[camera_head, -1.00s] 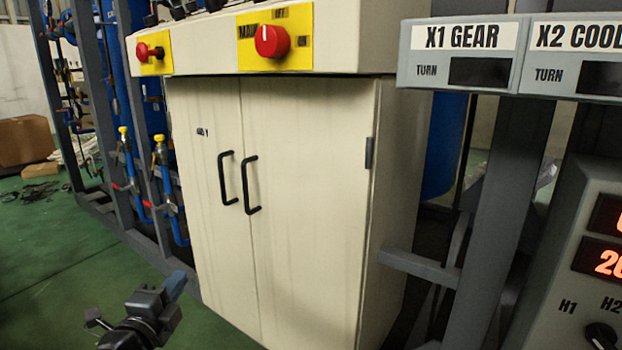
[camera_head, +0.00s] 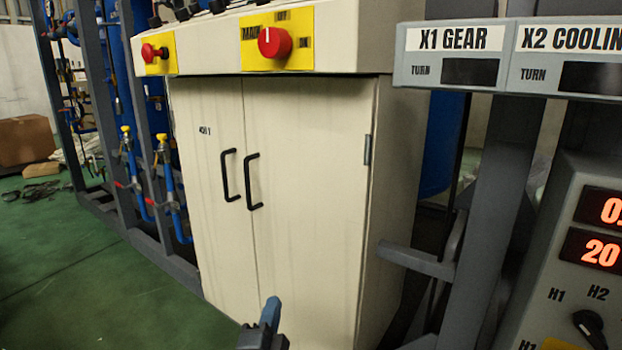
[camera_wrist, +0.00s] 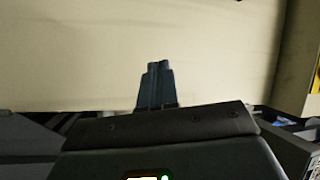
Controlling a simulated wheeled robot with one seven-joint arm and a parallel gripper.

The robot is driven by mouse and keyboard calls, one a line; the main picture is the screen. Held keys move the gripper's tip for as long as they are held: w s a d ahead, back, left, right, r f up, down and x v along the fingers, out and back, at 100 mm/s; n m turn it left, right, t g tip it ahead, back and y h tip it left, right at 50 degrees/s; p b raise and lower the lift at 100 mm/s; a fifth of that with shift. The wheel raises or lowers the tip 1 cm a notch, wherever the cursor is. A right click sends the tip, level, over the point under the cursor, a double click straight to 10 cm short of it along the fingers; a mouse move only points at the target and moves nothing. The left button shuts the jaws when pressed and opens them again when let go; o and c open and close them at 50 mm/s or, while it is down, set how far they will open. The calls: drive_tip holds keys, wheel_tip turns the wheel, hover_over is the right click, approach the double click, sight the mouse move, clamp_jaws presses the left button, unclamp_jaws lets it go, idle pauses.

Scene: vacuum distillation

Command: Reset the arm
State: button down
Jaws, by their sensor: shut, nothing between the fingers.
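My gripper (camera_head: 271,312) shows at the bottom edge of the head view, low in front of the cream cabinet (camera_head: 310,200). Its blue-grey fingers are together with nothing between them. In the wrist view the shut fingers (camera_wrist: 158,68) point at a plain cream surface, apart from it as far as I can tell. The rest of my arm is mostly below the head view.
The cabinet has two black handles (camera_head: 253,181) and a red main switch (camera_head: 274,42) above its doors. A grey control panel (camera_head: 590,260) with red displays stands at the right. Blue pipes and valves (camera_head: 165,180) are at the left. Green floor (camera_head: 70,270) is open at lower left.

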drive_tip(key=s+d+f+n+y, duration=0.1)
drive_tip(key=s+d+f+n, duration=0.2)
drive_tip(key=d, duration=0.4)
drive_tip(key=s+d+f+n+y, duration=0.1)
drive_tip(key=s+d+n, duration=0.1)
drive_tip(key=s+d, duration=0.5)
drive_tip(key=s+d+f+n, duration=0.3)
drive_tip(key=d, duration=0.5)
drive_tip(key=s+d+r+n+g+y, duration=0.1)
drive_tip(key=s+d+n, duration=0.25)
drive_tip(key=s, duration=0.85)
drive_tip(key=s+d+r+n+g+y, duration=0.15)
drive_tip(key=s+d, duration=0.35)
drive_tip(key=s, duration=0.7)
drive_tip(key=s+a+r+n+g+h, duration=0.1)
drive_tip(key=s+r, duration=0.5)
drive_tip(key=s, duration=0.2)
drive_tip(key=s+r+n+g+h, duration=0.1)
drive_tip(key=s+r+n+g, duration=0.1)
drive_tip(key=s+r, duration=0.5)
wheel_tip(320, 180, up, 22)
drive_tip(key=p, duration=2.4)
drive_tip(key=shift+s+r, duration=0.2)
drive_tip(key=shift+s, duration=0.25)
drive_tip(key=shift+t, duration=0.25)
